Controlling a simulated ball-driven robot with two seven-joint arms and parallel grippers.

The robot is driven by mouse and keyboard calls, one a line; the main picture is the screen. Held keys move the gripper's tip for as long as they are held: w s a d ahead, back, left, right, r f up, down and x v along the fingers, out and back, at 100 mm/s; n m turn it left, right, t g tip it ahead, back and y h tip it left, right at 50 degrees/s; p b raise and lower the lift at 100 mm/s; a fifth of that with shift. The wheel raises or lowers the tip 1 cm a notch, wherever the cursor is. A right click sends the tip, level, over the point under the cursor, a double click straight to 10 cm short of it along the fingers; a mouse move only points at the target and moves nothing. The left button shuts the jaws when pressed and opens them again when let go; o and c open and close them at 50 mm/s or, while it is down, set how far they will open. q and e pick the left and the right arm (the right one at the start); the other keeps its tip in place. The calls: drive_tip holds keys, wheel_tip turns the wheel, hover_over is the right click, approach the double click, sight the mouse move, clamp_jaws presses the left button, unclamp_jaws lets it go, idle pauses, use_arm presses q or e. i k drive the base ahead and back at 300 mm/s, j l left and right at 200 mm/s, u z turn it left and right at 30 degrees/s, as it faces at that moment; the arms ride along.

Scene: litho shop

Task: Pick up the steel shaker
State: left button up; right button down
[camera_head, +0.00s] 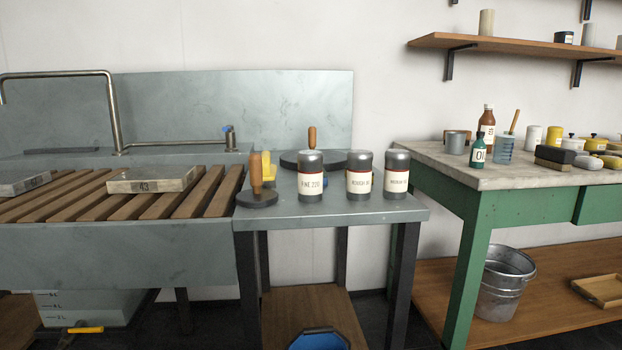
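Three grey metal shakers with cream labels stand upright on the small grey side table (345,216). The left shaker (310,160) reads "FINE 220". The middle shaker (359,161) and the right shaker (397,160) have labels too small to read surely. All three stand in a row near the table's right half, with narrow gaps between them. I cannot tell which one is the steel shaker by colour alone, as they look alike. Neither of my grippers is in view.
A dark disc with a wooden handle (257,192) stands left of the shakers; another handled disc (311,138) is behind. The sink's slatted rack (195,206) holds a stone slab (152,180). Right is a green bench (470,240) with bottles and pots. A bucket (505,283) sits below.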

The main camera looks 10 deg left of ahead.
sight(310, 161)
drive_tip(key=i+j+z, duration=0.25)
drive_tip(key=i+j, duration=0.15)
drive_tip(key=i+j+z, duration=0.25)
drive_tip(key=i+j, duration=0.15)
drive_tip(key=j, duration=0.15)
